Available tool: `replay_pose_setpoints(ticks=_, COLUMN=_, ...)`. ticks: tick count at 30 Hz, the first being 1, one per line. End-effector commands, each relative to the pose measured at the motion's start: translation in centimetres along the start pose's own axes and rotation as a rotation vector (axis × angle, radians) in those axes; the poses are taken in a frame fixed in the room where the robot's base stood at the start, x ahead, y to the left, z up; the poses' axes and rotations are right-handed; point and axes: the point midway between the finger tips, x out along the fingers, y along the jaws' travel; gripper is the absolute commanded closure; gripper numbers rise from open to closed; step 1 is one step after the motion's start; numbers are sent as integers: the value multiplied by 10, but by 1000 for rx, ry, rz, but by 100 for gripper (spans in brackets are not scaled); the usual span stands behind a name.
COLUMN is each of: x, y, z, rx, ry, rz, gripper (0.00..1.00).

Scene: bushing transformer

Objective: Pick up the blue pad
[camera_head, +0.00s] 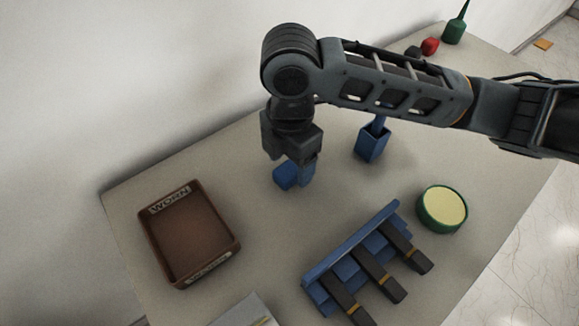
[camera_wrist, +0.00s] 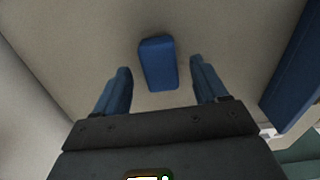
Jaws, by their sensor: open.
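The blue pad (camera_head: 285,176) is a small rounded block lying on the table, directly below my wrist in the head view. In the wrist view the blue pad (camera_wrist: 158,62) lies in the gap between my two blue fingers, near the level of their tips, with bare table on both sides of it. My gripper (camera_head: 304,174) points down, open and empty, with its fingers close beside the pad. No contact with the pad shows. In the head view the fingers hide part of the pad's right side.
A brown tray (camera_head: 146,236) labelled WORN stands at left. A blue rack (camera_head: 349,243) holding several dark pieces is at front right. A round green container (camera_head: 443,208) with a yellow top and a blue holder (camera_head: 372,143) stand to the right. Bare table surrounds the pad.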

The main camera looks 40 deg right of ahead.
Motion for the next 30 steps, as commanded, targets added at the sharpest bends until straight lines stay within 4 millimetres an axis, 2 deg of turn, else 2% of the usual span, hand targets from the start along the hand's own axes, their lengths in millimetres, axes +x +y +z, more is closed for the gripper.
replay_pose_setpoints(ticks=6, x=21, y=0, z=0, rx=1, ry=2, rz=-1, gripper=28)
replay_pose_setpoints(ticks=13, x=22, y=0, z=0, rx=0, ry=1, rz=0, gripper=28)
replay_pose_setpoints(ticks=30, x=22, y=0, z=0, rx=1, ry=1, rz=0, gripper=82)
